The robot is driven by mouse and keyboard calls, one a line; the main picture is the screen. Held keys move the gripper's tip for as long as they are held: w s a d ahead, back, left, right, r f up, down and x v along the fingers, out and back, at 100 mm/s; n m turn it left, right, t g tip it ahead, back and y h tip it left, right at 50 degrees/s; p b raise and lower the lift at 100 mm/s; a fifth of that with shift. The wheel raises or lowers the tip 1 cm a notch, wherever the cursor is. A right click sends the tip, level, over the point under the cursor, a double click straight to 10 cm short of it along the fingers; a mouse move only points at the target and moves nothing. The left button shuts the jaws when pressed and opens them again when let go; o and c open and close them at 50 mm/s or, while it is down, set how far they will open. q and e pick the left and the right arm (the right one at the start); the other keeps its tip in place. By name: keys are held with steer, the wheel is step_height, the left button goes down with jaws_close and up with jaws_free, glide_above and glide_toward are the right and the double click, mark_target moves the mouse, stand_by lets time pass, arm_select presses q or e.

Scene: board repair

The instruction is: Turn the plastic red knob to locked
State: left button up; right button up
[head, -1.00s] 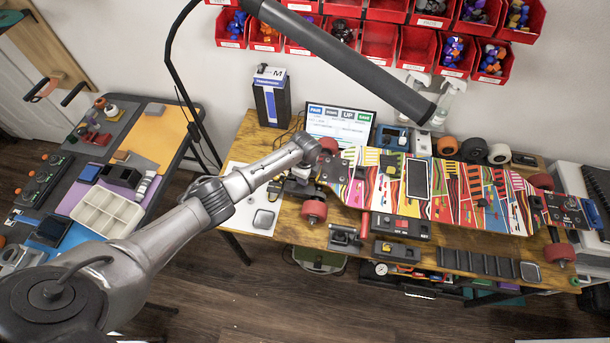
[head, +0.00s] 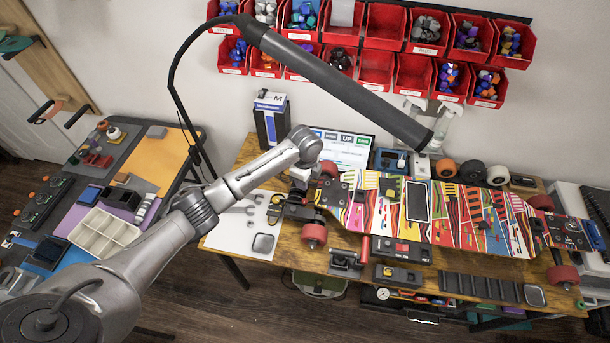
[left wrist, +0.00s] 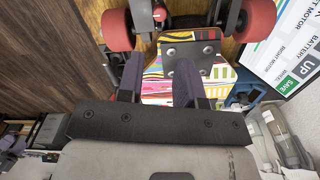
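I cannot tell any red knob for certain. A short upright red cylinder (head: 366,247) stands at the front of the bench, by a small dark metal fixture (head: 346,262). The colourful skateboard (head: 465,212) lies along the bench with its wheels to the sides. My left gripper (left wrist: 158,70) is open and empty over the board's left end. In the left wrist view its two dark fingers stand apart, with the board's bolted end plate (left wrist: 192,50) beyond them. In the head view my wrist hides most of this gripper. My right gripper is not in view.
Red wheels (left wrist: 117,30) and (left wrist: 258,20) flank the gripper in the left wrist view. A black control box with red buttons (head: 402,250) is at the bench front. A monitor (head: 343,150) stands behind. A lamp arm (head: 340,85) crosses above. A side table (head: 165,165) is at left.

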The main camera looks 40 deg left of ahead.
arm_select(q)
steer(key=shift+r, duration=0.9)
